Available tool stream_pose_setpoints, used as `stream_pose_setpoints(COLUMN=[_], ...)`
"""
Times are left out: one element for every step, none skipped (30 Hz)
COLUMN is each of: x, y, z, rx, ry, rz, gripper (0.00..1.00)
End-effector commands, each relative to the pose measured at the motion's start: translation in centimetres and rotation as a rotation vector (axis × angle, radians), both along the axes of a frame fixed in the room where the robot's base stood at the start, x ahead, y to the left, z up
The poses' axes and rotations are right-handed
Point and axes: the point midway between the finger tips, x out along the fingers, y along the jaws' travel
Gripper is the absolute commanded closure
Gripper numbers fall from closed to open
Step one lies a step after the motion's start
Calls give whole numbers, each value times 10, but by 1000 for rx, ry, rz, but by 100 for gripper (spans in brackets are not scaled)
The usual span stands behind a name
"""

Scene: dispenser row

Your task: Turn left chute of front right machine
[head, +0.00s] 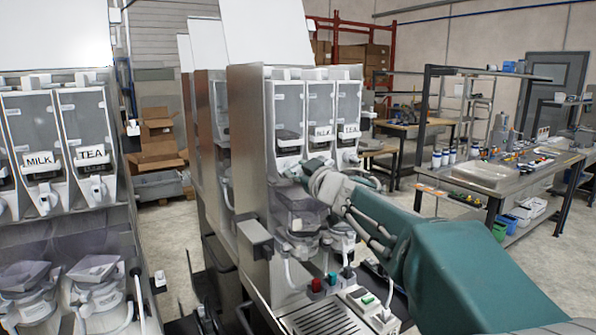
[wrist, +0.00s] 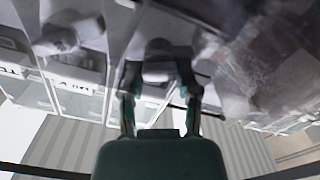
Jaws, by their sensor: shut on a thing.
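The front right machine (head: 248,130) stands in the middle of the head view, with three clear canisters in its upper part. The left canister (head: 288,112) has no readable label; the others read MILK (head: 323,131) and TEA (head: 350,130). My gripper (head: 303,172) is at the outlet under the left canister and hides most of that chute. In the wrist view, which looks upside down, the fingers of my gripper (wrist: 158,74) stand on both sides of the pale chute (wrist: 165,48) and are shut on it. The chute's exact turn angle is hidden.
Below are a clear mixing bowl (head: 302,208), red and green knobs (head: 317,285) and a drip grille (head: 325,318). Another machine (head: 60,190) with MILK and TEA canisters stands at left. A workbench (head: 500,185) is at right, with open floor around it.

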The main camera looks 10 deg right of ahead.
Motion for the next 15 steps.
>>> stream_pose_setpoints(x=[0, 0, 0, 0, 0, 0, 0, 0, 0, 0, 0, 0, 0, 0, 0], y=[1, 1, 1, 1, 1, 1, 1, 1, 1, 1, 1, 1, 1, 1, 1], z=[0, 0, 0, 0, 0, 0, 0, 0, 0, 0, 0, 0, 0, 0, 0], rx=[-25, -41, -61, -73, -84, -93, -97, -100, -101, -100, -100, -100, -100, -100, -99], ry=[-8, -13, -19, -23, -28, -31, -32, -33, -33, -33, -33, -33, -32, -32, -32], rz=[1, 1, 1, 1, 1, 1, 1, 1, 1, 1, 1, 1, 2, 2, 2], gripper=[100, 100, 100, 100, 100, 100, 100, 100, 100, 100, 100, 100, 100, 100, 54])
